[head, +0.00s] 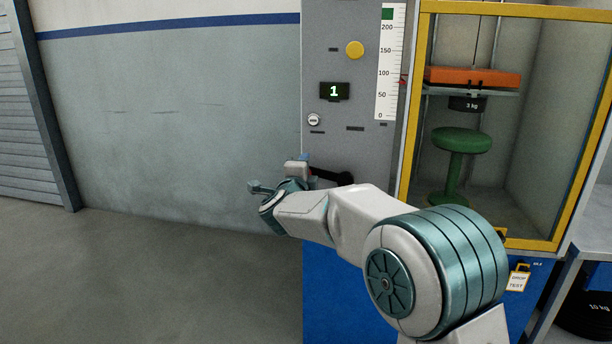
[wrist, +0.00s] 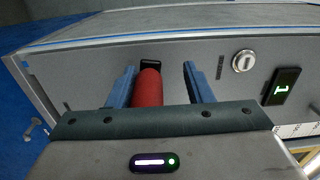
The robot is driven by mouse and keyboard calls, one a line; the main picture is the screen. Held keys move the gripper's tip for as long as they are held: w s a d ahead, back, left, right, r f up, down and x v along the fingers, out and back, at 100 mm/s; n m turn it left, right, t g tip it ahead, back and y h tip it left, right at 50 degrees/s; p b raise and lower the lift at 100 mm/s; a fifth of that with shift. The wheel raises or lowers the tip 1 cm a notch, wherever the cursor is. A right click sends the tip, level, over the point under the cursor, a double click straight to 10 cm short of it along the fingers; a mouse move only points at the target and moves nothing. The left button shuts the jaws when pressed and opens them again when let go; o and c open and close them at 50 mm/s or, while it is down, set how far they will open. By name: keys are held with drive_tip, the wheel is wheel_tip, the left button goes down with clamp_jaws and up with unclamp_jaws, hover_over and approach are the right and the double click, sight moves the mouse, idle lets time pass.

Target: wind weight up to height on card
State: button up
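The weight (head: 467,103), marked 3 kg, hangs below an orange block (head: 472,77) in the yellow-framed cage, above a green stool (head: 461,140). A height scale (head: 390,62) runs from 0 to 200; a small red pointer beside it sits between 50 and 100. The card (head: 518,281) hangs at the cage's lower right; it seems to read DROP TEST, and I see no legible height. My gripper is at the panel, and in the wrist view its two blue fingers (wrist: 160,88) stand either side of a red crank handle (wrist: 148,88), with a gap on the right. The dark crank arm (head: 332,178) is partly hidden.
The panel carries a display (head: 335,91) reading 1, a yellow button (head: 355,49) and a round key switch (head: 314,119). The floor (head: 150,280) at left is clear.

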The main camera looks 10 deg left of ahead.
drive_tip(key=shift+d+f, duration=0.15)
drive_tip(key=shift+d, duration=0.05)
drive_tip(key=shift+s, duration=0.1)
drive_tip(key=s+p, duration=0.2)
drive_tip(key=s, duration=1.1)
drive_tip(key=shift+s+p, duration=0.25)
drive_tip(key=shift+p, duration=0.05)
drive_tip(key=s+d+r+n+g+y+p, duration=0.25)
drive_tip(key=d+r+n+p, duration=0.35)
drive_tip(key=p, duration=0.3)
drive_tip(key=s+d+r+n+g+y+p, duration=0.1)
drive_tip(key=d+r+n+g+y+p, duration=0.15)
drive_tip(key=d+r+n+p, duration=0.45)
drive_tip(key=s+d+r+n+g+h+p, duration=0.2)
drive_tip(key=s+d+r+g+p, duration=0.2)
drive_tip(key=s+d+p, duration=0.5)
drive_tip(key=s+d+r+n+g+h+p, duration=0.2)
drive_tip(key=s+d+g+p, duration=0.4)
drive_tip(key=s+d+p, duration=0.3)
drive_tip(key=s+r+h+p, duration=0.1)
drive_tip(key=s+r, duration=0.1)
drive_tip(key=s, duration=0.2)
drive_tip(key=shift+s+d+r, duration=0.15)
drive_tip(key=shift+s+d, duration=0.15)
drive_tip(key=shift+d, duration=0.05)
